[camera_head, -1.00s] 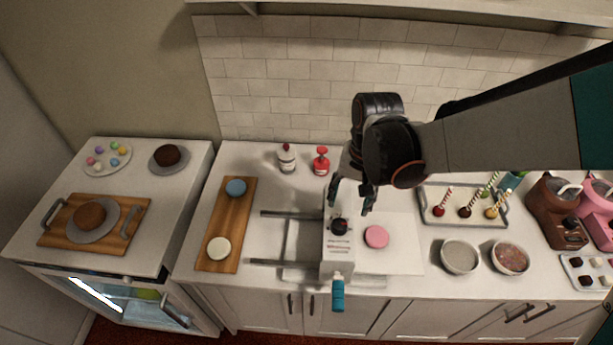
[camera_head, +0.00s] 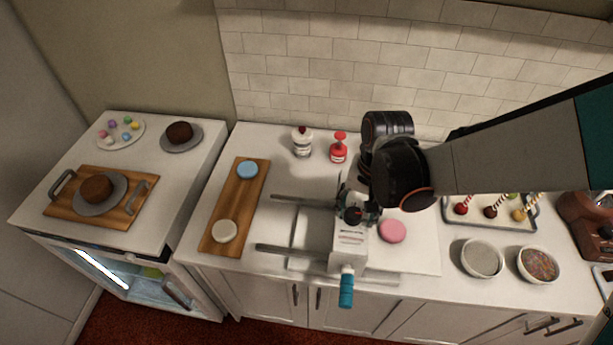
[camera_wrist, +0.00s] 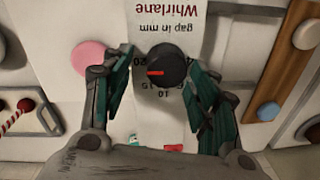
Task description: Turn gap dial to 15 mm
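The gap dial is a black round knob with a red pointer line, on the white slicer-like machine labelled "Whirlane" and "gap in mm". In the wrist view the dial (camera_wrist: 164,60) has its red line pointing left, near a partly hidden number that looks like 20; other numbers show below it. The dial (camera_head: 353,216) also shows in the head view, on the machine (camera_head: 347,256) with its teal handle (camera_head: 346,288). My gripper (camera_wrist: 157,58) is open, its green-padded fingers on either side of the dial. I cannot tell whether either finger touches it.
A pink disc (camera_head: 392,231) lies just right of the machine. A wooden board (camera_head: 235,205) with two round pieces is to the left. A red pump bottle (camera_head: 338,149) and a cupcake-like jar (camera_head: 302,142) stand behind. Bowls (camera_head: 482,258) and a cake-pop tray (camera_head: 490,224) are at right.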

